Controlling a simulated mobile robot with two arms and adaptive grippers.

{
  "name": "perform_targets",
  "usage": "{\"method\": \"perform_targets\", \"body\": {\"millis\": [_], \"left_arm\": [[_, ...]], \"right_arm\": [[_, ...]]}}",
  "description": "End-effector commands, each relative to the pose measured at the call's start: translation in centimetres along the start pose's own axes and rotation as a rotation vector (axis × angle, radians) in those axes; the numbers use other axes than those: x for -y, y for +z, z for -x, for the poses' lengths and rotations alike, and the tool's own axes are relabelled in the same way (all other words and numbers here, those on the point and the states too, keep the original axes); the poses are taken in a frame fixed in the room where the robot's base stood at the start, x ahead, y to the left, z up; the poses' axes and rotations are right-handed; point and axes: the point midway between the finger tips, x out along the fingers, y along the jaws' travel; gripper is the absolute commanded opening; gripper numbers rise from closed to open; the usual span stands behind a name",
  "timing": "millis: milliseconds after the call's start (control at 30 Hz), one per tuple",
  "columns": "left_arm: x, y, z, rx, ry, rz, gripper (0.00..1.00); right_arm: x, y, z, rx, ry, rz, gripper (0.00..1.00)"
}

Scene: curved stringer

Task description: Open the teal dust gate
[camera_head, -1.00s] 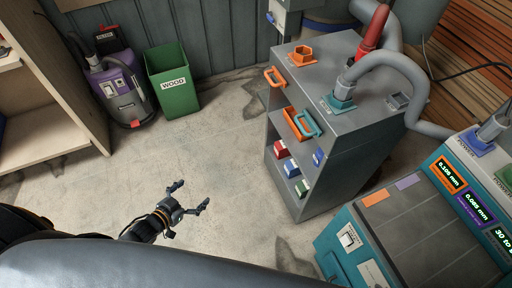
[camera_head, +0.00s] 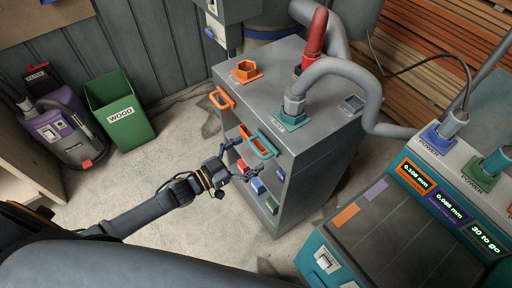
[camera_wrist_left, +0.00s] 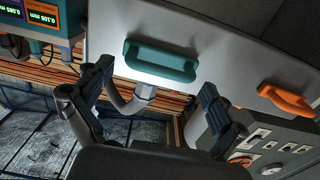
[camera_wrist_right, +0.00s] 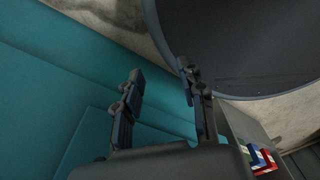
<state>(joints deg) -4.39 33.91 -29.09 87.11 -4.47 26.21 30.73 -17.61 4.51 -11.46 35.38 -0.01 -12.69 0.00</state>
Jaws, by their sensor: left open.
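The teal dust gate's handle (camera_head: 264,144) sticks out from the upper front of the grey cabinet (camera_head: 315,160). My left gripper (camera_head: 240,166) is open and empty in front of the cabinet, just below and left of that handle. In the left wrist view, the teal handle (camera_wrist_left: 160,61) lies crosswise beyond and between the two spread fingertips (camera_wrist_left: 157,80), with no grip on it. My right gripper (camera_wrist_right: 159,72) is open and empty in its wrist view, near a teal panel. It is out of the head view.
Red, blue and green blocks (camera_head: 257,185) show lower on the cabinet. A grey hose (camera_head: 345,70) rises from the teal port on top. A teal console (camera_head: 400,215) stands right, a green bin (camera_head: 120,110) left.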

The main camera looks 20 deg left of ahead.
Motion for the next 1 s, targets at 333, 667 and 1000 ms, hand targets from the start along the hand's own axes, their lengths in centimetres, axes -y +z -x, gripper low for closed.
{"method": "perform_targets", "body": {"millis": [333, 667, 1000], "left_arm": [[0.0, 0.1, -2.7, 0.002, -0.001, 0.000, 0.95], [0.0, 0.1, -2.7, 0.001, -0.001, 0.000, 0.73], [-0.1, 0.0, -1.9, 0.002, 0.001, 0.001, 0.30]], "right_arm": [[-0.1, -0.7, 0.2, -0.010, 0.001, 0.000, 0.40], [-0.1, -0.8, 0.2, -0.012, 0.001, 0.000, 0.40], [-0.1, -0.9, 0.6, -0.012, 0.002, 0.000, 0.40]]}}
